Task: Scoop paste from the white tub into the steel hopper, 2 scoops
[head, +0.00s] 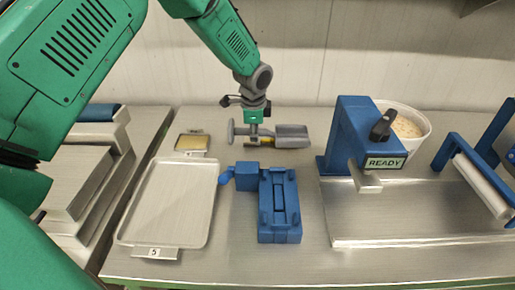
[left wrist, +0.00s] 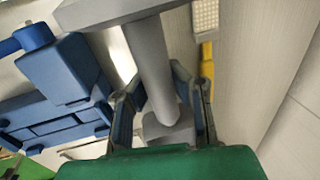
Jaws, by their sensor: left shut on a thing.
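My left gripper (head: 255,122) is shut on the handle of a grey metal scoop (head: 291,134). The scoop lies across, its bowl to the right and a flat end piece to the left. In the left wrist view the round grey handle (left wrist: 150,60) runs between the fingers (left wrist: 163,105). I cannot tell if the scoop touches the table. The white tub (head: 418,120) of pale beige paste stands at the back right, partly hidden by a blue machine. I cannot pick out the steel hopper with certainty. My right gripper is not in view.
The blue machine (head: 345,130) with a READY display stands between scoop and tub. A blue fixture (head: 279,215) stands in front of the scoop. A pale tray (head: 170,205) lies left. A yellow-handled tool (left wrist: 207,65) lies by the scoop. A blue roller frame (head: 470,170) stands right.

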